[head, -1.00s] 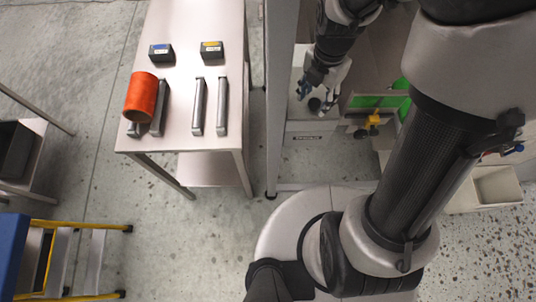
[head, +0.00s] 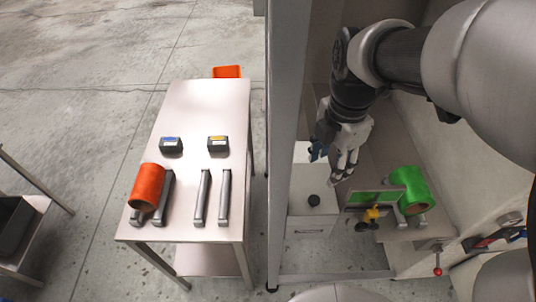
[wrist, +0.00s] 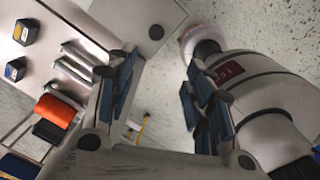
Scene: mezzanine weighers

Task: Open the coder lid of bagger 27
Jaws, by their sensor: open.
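A pale box (head: 313,222) with a black round knob (head: 314,200) on its top stands inside the grey-framed machine bay in the head view. Its top looks closed; I cannot read a number that marks it as bagger 27. My gripper (head: 338,180) is open and empty, above and slightly right of the box, apart from it. In the wrist view my open gripper (wrist: 163,98) has its blue-padded fingers spread with nothing between them. A grey plate (wrist: 140,15) with a dark round spot shows beyond them; I cannot tell whether it is the box top.
A grey frame post (head: 286,150) stands left of the box. A green panel (head: 375,199), a yellow knob (head: 372,214) and a green roll (head: 408,190) are close on the right. A steel table (head: 205,110) at left holds an orange roll (head: 147,186), bars and two small blocks.

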